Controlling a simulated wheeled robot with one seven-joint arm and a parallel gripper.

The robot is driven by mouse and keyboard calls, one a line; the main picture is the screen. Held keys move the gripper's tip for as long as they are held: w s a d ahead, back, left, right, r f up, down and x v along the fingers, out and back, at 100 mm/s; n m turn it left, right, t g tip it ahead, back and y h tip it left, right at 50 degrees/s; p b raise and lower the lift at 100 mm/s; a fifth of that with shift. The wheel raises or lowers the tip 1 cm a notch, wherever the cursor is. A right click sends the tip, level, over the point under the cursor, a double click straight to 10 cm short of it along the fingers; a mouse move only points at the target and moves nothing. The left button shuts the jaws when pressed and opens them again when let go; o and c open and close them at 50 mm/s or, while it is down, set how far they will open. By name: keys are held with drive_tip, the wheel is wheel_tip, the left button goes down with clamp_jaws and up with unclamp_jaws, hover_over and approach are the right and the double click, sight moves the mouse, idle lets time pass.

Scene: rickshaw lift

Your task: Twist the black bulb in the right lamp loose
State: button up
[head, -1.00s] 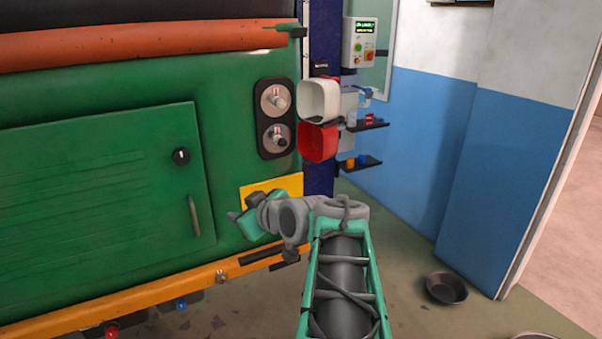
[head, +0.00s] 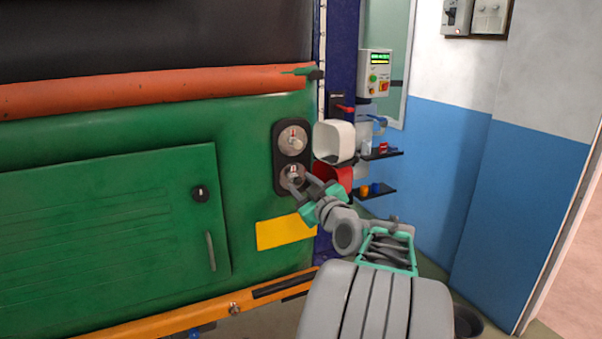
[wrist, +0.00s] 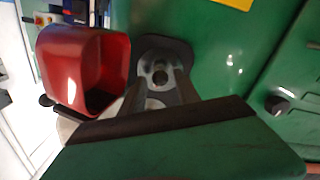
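The right lamp is a black oval housing (head: 278,160) on the green rickshaw's back, with two round silver sockets. The upper socket holds a pale bulb (head: 296,142). The black bulb (head: 292,170) is in the lower socket, partly hidden by my fingers. My gripper (head: 298,184) is at the lower socket, its fingers apart and pointing at the bulb. In the wrist view the fingers (wrist: 159,93) reach to either side of the round socket, with a dark round end (wrist: 160,77) between their tips. I cannot tell whether they touch the bulb.
A white lens cover (head: 333,141) and a red lens cover (head: 340,176) stand out just right of the lamp, the red one close to my fingers. It shows large in the wrist view (wrist: 85,68). A yellow plate (head: 285,233) is below. Small shelves (head: 376,192) are behind.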

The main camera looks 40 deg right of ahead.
drive_tip(key=shift+w+d+r+p, duration=0.15)
drive_tip(key=shift+w+r+p, duration=0.2)
drive_tip(key=shift+w+p, duration=0.25)
drive_tip(key=m+p, duration=0.1)
drive_tip(key=p, duration=0.2)
drive_tip(key=m+p, duration=0.2)
drive_tip(key=p, duration=0.2)
drive_tip(key=shift+s+m, duration=0.2)
drive_tip(key=shift+m, duration=0.1)
drive_tip(key=shift+f+m, duration=0.15)
drive_tip(key=shift+m, duration=0.65)
drive_tip(key=m+p, duration=0.2)
drive_tip(key=m, duration=0.2)
drive_tip(key=shift+f+m, duration=0.2)
drive_tip(key=shift+m, duration=0.9)
drive_tip(key=c, duration=0.8)
